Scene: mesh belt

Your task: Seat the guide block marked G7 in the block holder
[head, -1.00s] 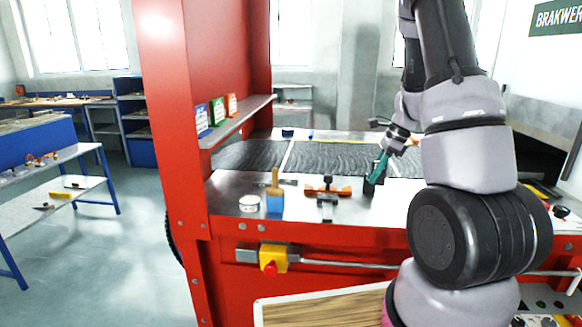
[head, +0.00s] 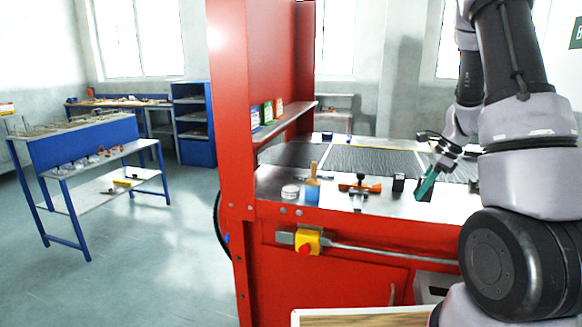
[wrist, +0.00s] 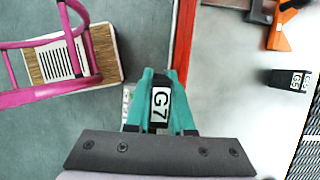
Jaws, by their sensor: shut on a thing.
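My gripper (wrist: 160,85) has teal fingers shut on the black guide block (wrist: 160,106), whose white label reads G7 in the wrist view. In the head view my gripper (head: 425,186) hangs near the front right part of the bench top, angled downward. In the wrist view the floor and the bench's red edge show behind the held block. A second black block (wrist: 291,79), marked G5, stands on the bench; a black block also shows left of my gripper in the head view (head: 398,182). I cannot make out for certain which fixture is the block holder.
An orange-handled fixture (head: 359,185), a brush in a blue pot (head: 312,187) and a white round tin (head: 290,191) stand on the bench. The dark mesh belt (head: 375,162) lies behind. A red post (head: 232,110) rises at left. A yellow-and-red switch (head: 307,242) sits on the front.

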